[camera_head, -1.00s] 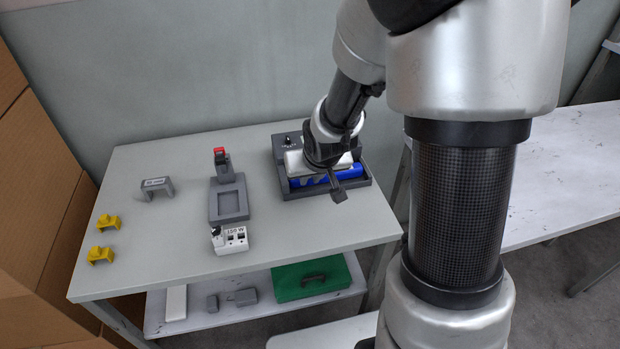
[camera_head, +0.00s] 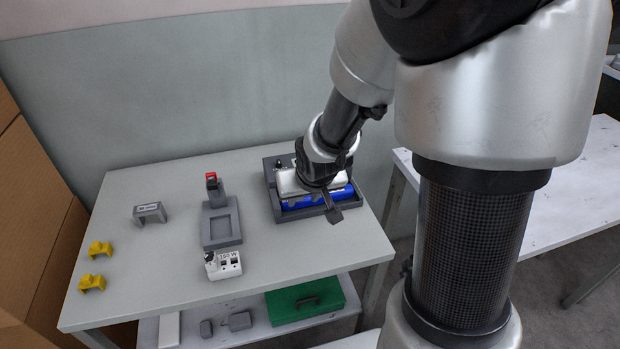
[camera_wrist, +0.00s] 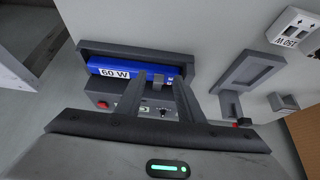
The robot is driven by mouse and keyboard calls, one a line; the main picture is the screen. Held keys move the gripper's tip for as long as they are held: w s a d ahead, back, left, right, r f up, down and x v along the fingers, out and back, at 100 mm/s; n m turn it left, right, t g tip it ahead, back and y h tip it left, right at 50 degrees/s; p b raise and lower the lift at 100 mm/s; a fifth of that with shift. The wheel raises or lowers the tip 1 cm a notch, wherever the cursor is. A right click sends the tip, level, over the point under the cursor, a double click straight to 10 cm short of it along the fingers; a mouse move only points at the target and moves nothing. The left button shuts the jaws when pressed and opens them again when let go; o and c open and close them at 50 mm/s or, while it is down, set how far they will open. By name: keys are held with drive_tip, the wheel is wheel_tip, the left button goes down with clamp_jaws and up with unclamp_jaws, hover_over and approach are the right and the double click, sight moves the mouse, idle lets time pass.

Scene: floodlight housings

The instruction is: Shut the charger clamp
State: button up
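The dark grey charger (camera_wrist: 100,50) stands at the back right of the table. A blue battery marked 60 W (camera_wrist: 110,70) lies in its tray; its blue side also shows in the head view (camera_head: 300,200). My gripper (camera_wrist: 160,77) is over the charger, its two fingers apart with nothing clearly held between them. A small grey piece (camera_wrist: 158,87), perhaps the clamp, shows between the fingertips at the battery's edge; I cannot tell whether it touches them. In the head view my gripper (camera_head: 332,205) covers much of the charger, and the clamp's position cannot be made out.
Left of the charger stand a grey fixture (camera_head: 220,222) with a red-topped post and a white 150 W block (camera_head: 224,265). A grey bracket (camera_head: 150,212) and two yellow pieces (camera_head: 97,250) lie further left. A green case (camera_head: 300,303) is on the lower shelf.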

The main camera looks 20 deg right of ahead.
drive_tip(key=p+v, duration=0.7)
drive_tip(key=v, duration=0.7)
drive_tip(key=shift+p, duration=0.3)
